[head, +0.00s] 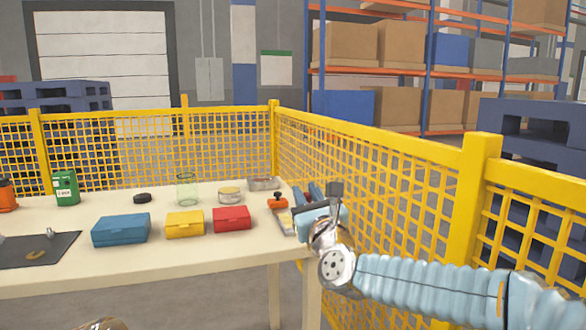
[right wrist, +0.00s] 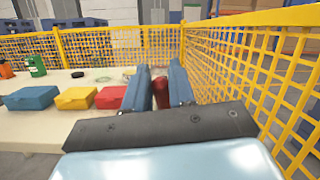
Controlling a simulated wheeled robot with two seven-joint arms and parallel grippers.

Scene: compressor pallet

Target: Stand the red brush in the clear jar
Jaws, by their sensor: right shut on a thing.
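The clear jar (head: 186,190) stands upright on the table behind the yellow box, and nothing shows inside it. My right gripper (head: 305,194) is at the table's right end, to the right of the jar and apart from it. In the right wrist view its two fingers (right wrist: 162,88) are closed on a dark red thing, taken as the red brush (right wrist: 161,92). The fingers hide much of the brush, so its full shape and tilt cannot be told. My left gripper is not in view.
Blue (head: 121,229), yellow (head: 184,224) and red (head: 231,219) boxes line the table's front. A round tin (head: 229,194), black puck (head: 142,198) and orange-topped item (head: 277,201) lie around the jar. A yellow mesh fence (head: 370,170) runs close beside my right arm.

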